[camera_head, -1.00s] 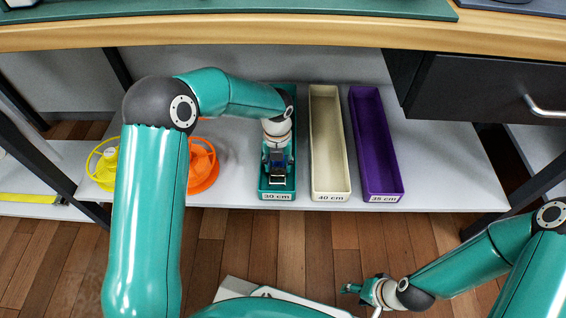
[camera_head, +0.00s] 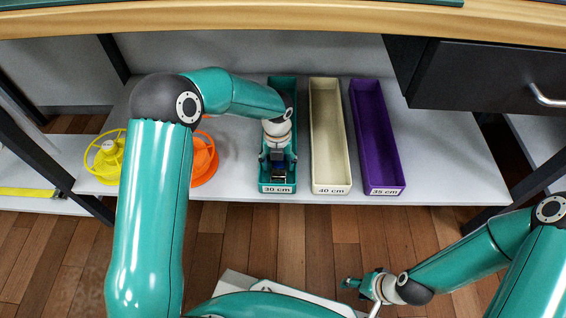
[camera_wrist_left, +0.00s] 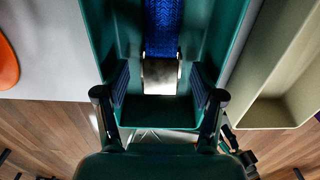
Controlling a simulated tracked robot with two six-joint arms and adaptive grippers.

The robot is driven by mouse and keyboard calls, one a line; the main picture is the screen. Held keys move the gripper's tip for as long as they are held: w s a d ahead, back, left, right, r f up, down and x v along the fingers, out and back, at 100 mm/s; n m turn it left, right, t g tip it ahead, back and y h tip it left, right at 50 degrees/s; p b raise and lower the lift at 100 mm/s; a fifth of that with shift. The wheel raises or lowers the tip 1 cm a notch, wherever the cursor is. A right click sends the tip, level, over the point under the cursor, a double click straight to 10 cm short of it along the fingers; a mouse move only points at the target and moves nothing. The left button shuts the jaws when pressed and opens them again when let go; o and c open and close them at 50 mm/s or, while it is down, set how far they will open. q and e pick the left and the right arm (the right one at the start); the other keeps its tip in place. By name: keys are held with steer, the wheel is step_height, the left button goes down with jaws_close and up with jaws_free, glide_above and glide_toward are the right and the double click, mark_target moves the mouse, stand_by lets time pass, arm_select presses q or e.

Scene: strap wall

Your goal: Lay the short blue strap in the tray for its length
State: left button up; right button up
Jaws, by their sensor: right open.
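The blue strap (camera_wrist_left: 162,28) with a silver metal end (camera_wrist_left: 160,76) lies in the teal tray (camera_wrist_left: 229,30) labelled 30 cm. The tray also shows in the head view (camera_head: 284,85), the leftmost of three. My left gripper (camera_head: 278,166) is down at the tray's near end. In the left wrist view its fingers (camera_wrist_left: 160,88) stand apart on either side of the metal end, with gaps to it. The strap's far part is out of the wrist view and mostly hidden by my arm in the head view. My right gripper (camera_head: 352,284) is open and empty above the floor.
A cream tray (camera_head: 343,150) labelled 40 cm and a purple tray (camera_head: 390,150) labelled 35 cm stand to the right. A yellow reel (camera_head: 104,158) and an orange reel (camera_head: 204,160) are to the left. A drawer (camera_head: 480,85) hangs above right. The shelf's right side (camera_head: 450,160) is clear.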

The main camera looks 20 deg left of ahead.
arm_select(q)
step_height(320, 180, up, 12)
stand_by(0.6)
steer(key=shift+f, duration=0.1)
stand_by(0.4)
